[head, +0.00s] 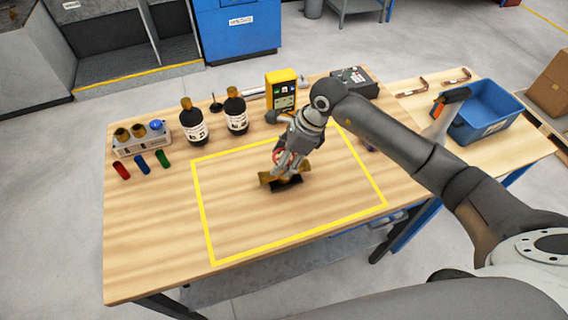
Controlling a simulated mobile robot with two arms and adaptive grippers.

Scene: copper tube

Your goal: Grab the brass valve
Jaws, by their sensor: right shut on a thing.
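The brass valve (266,178) is inside the yellow-outlined area on the wooden table, with a small red part showing above its body. My right gripper (287,172) comes down from above and is shut on the valve. The gripper's fingers hide part of the valve. A dark flat shape lies just below the valve; I cannot tell whether the valve touches the table. My left gripper is not in view.
A blue bin (494,126) is at the right. The front of the yellow-outlined area is clear.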

